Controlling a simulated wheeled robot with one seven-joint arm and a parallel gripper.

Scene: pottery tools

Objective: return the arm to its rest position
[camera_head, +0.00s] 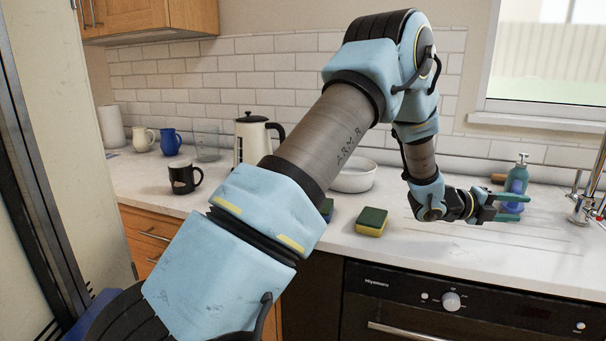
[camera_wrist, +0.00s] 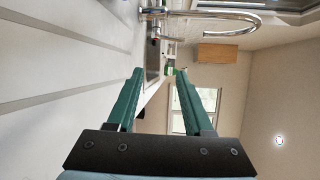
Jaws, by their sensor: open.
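My arm reaches across the head view from the lower left, bends at the top, and comes down over the counter on the right. My gripper (camera_head: 524,204) points right above the counter, near a soap bottle (camera_head: 516,181). Its two green fingers are apart with nothing between them. In the wrist view my gripper (camera_wrist: 158,76) also shows spread fingers with an empty gap. The wrist view looks along the counter toward a tap (camera_wrist: 225,20) and a window.
A yellow-green sponge (camera_head: 371,222), a white bowl (camera_head: 353,176), a kettle (camera_head: 252,140) and a black mug (camera_head: 184,178) stand on the counter (camera_head: 440,250). A tap (camera_head: 588,200) is at the right edge. An oven (camera_head: 450,305) is below. Part of the counter is hidden behind my arm.

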